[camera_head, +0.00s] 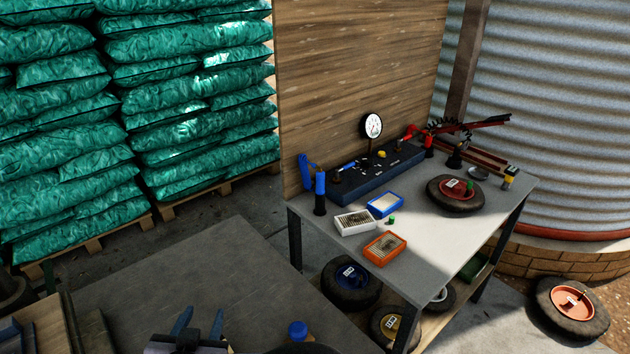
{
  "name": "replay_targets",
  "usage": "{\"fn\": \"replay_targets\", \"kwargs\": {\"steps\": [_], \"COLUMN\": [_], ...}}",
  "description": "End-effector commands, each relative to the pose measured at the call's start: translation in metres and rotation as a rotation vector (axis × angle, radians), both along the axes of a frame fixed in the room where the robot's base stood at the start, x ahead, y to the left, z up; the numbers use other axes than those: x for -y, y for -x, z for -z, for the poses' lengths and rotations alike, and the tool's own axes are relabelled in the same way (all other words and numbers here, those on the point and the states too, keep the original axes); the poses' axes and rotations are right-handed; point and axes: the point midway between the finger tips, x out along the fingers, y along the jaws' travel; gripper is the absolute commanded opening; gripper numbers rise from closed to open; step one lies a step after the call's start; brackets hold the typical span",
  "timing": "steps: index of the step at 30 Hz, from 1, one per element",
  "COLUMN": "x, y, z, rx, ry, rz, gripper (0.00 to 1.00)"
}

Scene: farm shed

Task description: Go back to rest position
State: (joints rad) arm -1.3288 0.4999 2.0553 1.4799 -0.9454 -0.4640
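My gripper (199,325) is at the bottom edge of the head view, low over the dark grey surface. Its two blue fingers stand apart with nothing seen between them, so it looks open and empty. It is well away from the workbench (440,245) on the right. The lower part of the gripper and most of my arm are cut off by the frame edge.
The bench holds white (355,222), blue (385,204) and orange (386,247) boxes, a red-hubbed wheel (455,195) and a dark blue panel (375,172). More wheels lie below. Green sacks (200,100) are stacked behind. The dark grey surface (215,275) is largely clear.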

Motion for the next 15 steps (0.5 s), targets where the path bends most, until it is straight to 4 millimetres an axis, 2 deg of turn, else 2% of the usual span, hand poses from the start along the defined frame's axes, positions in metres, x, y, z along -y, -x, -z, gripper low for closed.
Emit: {"fn": "replay_targets", "kwargs": {"steps": [1, 6, 10, 14, 15], "x": [0.013, 0.057, 0.106, 0.168, 0.188], "y": [-0.026, -0.079, -0.100, -0.103, -0.100], "z": [-0.003, 0.000, 0.010, 0.025, 0.031], "rx": [-0.020, -0.109, -0.201, -0.317, -0.357], "ry": [-0.018, -0.042, -0.026, 0.009, 0.024], "rz": [-0.005, -0.070, -0.104, -0.114, -0.113], "gripper": [0.40, 0.40, 0.40, 0.40, 0.40]}}
